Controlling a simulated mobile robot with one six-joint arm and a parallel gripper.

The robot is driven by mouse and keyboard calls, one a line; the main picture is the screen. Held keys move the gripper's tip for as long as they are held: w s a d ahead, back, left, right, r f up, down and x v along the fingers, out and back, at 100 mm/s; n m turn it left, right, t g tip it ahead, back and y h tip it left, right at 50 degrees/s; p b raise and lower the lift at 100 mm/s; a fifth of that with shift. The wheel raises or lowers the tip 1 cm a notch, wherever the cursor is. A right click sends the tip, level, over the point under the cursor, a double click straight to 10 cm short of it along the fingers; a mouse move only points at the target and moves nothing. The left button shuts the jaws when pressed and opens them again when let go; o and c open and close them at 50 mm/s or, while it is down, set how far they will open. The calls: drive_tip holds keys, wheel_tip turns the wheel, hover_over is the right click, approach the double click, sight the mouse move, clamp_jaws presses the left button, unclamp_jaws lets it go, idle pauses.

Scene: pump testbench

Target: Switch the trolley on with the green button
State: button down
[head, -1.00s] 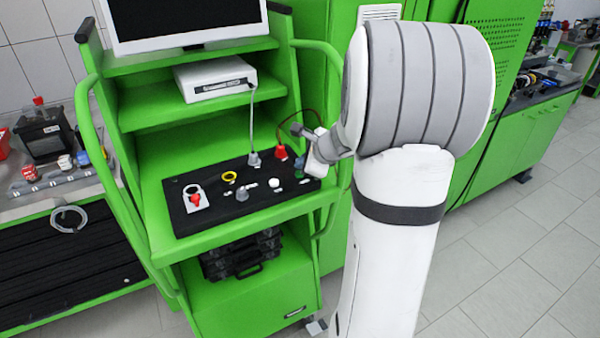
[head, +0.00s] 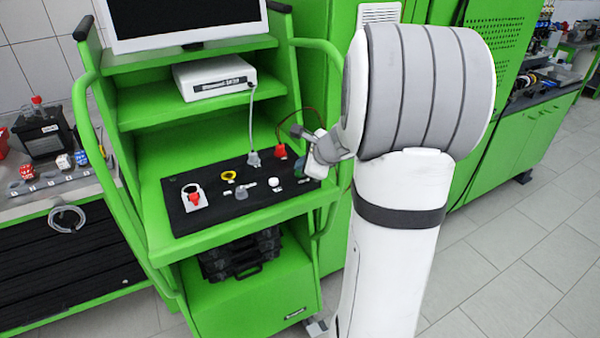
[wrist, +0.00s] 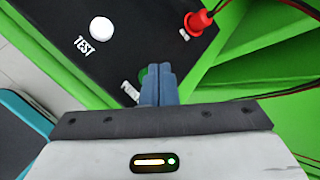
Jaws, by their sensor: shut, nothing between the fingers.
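The green trolley (head: 150,105) stands in front of me with a black control panel (head: 213,217) on its shelf. In the wrist view a small part of the green button (wrist: 142,74) shows beside and behind my fingertips. My gripper (wrist: 158,70) is shut and empty, its blue-grey fingers side by side over the button. I cannot tell whether they touch it.
A white button (wrist: 101,28) marked TEST and a red plug (wrist: 198,21) with a cable lie close to the fingers. A grey plug (head: 253,159), a yellow ring (head: 228,176) and a red switch (head: 193,195) are on the panel further left. A green side rail (head: 330,75) runs near my arm.

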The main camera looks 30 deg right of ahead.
drive_tip(key=shift+f+b, duration=0.4)
drive_tip(key=shift+b, duration=0.05)
idle(0.4)
drive_tip(key=shift+r, duration=0.1)
drive_tip(key=shift+r+p, duration=0.7)
drive_tip(key=shift+r, duration=0.05)
drive_tip(key=shift+r, duration=0.1)
wheel_tip(320, 180, up, 6)
drive_tip(key=p, duration=0.4)
drive_tip(key=shift+p, duration=0.4)
